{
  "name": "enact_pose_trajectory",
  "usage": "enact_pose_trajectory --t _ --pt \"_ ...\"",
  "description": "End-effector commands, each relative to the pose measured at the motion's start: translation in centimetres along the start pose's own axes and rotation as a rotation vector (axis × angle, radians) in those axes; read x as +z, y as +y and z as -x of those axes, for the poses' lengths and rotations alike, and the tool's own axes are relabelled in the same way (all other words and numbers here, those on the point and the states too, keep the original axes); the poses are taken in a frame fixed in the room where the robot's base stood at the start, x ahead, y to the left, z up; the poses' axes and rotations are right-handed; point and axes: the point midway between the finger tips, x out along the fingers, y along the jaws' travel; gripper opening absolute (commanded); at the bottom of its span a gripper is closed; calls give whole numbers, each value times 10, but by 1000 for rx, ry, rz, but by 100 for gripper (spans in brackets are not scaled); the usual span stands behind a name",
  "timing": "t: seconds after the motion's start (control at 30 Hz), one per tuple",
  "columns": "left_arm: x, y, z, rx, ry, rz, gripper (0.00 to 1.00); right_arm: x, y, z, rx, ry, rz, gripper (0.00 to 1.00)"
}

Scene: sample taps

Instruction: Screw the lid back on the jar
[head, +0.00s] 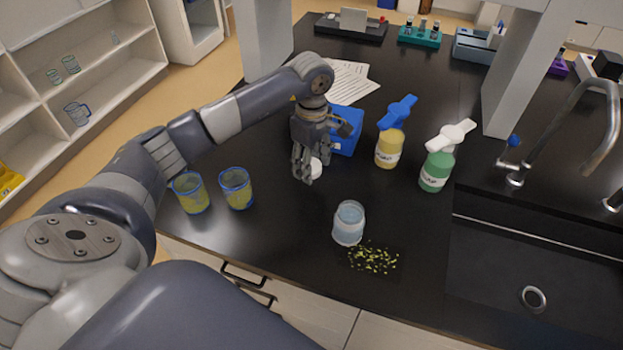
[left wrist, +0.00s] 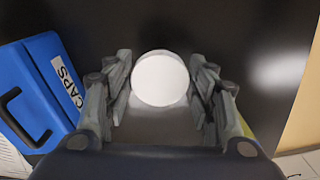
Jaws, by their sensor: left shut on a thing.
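My left gripper (head: 312,168) is shut on the round white lid (head: 316,168), above or at the black bench top beside the blue box. The left wrist view shows the lid (left wrist: 160,78) as a white disc between the fingers of the left gripper (left wrist: 160,95). The open jar (head: 348,223), clear with pale blue contents, stands upright on the bench, to the right of and nearer than the gripper. The gripper and lid are apart from the jar. My right gripper is not in view.
A blue box (head: 347,132), labelled CAPS in the left wrist view (left wrist: 38,90), is behind the gripper. Two yellow-green beakers (head: 236,188) stand left. Yellow (head: 389,149) and green (head: 436,171) bottles stand right. A speckled patch (head: 374,259) lies by the jar. A sink (head: 535,265) is right.

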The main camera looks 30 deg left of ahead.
Motion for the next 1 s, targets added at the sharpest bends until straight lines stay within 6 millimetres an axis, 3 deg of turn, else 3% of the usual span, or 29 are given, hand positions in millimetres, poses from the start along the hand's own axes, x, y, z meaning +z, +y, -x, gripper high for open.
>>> enact_pose_trajectory --t 0.13,0.3,0.73,0.87,1.0 --pt "0 1 21 2 0 1 44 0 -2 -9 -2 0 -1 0" --pt "0 0 34 0 0 0 44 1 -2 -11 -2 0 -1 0" --pt "2 -1 36 1 0 -18 43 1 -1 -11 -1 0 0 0" --pt "20 -10 40 12 1 -172 43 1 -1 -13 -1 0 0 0" --pt "58 -35 47 27 4 -531 43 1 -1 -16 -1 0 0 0"
